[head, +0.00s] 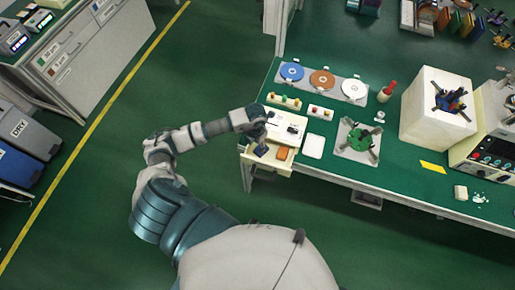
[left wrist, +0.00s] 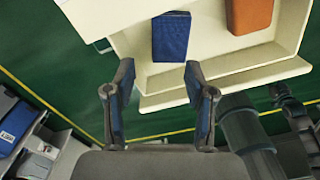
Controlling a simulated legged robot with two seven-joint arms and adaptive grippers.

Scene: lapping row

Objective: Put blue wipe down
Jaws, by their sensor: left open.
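The blue wipe (left wrist: 171,37) lies in a cream open drawer (left wrist: 227,62) in the left wrist view, left of an orange block (left wrist: 249,16). In the head view the wipe (head: 262,150) is a small dark blue patch in the drawer (head: 266,164), beside the orange block (head: 282,153). My left gripper (left wrist: 159,76) is open, with nothing between its fingers. The wipe shows just beyond its fingertips, and I cannot tell the exact height gap. In the head view the left gripper (head: 261,133) is over the drawer's back part. My right gripper is not in view.
The green-topped bench (head: 400,175) holds a white tray (head: 314,146), a fixture with a green part (head: 359,138), colored discs (head: 322,80), a red-topped bottle (head: 387,92) and a white block (head: 438,107). Cabinets and bins stand at the left. The green floor between is clear.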

